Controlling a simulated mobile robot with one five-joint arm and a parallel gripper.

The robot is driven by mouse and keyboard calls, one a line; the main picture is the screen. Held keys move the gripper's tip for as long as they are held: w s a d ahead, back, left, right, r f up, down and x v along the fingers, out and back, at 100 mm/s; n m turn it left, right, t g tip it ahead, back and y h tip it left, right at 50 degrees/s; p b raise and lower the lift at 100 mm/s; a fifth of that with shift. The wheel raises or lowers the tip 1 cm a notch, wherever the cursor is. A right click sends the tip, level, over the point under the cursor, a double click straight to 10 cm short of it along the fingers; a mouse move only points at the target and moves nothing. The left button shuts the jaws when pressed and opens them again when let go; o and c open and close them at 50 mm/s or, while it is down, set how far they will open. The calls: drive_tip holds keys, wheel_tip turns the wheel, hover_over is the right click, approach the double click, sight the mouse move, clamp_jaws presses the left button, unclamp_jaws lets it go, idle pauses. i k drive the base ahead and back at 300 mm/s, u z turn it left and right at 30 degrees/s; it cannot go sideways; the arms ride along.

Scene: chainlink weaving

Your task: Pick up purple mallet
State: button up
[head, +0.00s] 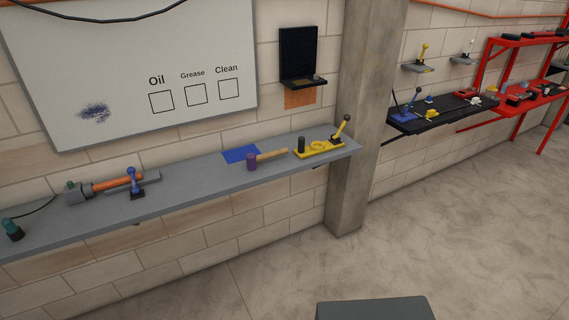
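The purple mallet (252,162) lies on the grey wall shelf (205,172), right of the shelf's middle. Its purple head is at the left, near the shelf's front edge. Its light wooden handle (273,154) points right, toward a yellow tool base. The head is in front of a flat blue sheet (240,153). My gripper is not in view.
A yellow base with a black-knobbed lever (320,147) stands right of the mallet. A blue-handled tool (136,184) and an orange-handled tool (115,184) are to the left. A concrete pillar (362,120) bounds the shelf. The floor in front looks mostly clear.

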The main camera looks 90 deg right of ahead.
sight(251, 159)
drive_tip(key=z, duration=0.05)
drive_tip(key=k, duration=0.25)
drive_tip(key=z, duration=1.6)
drive_tip(key=i, duration=2)
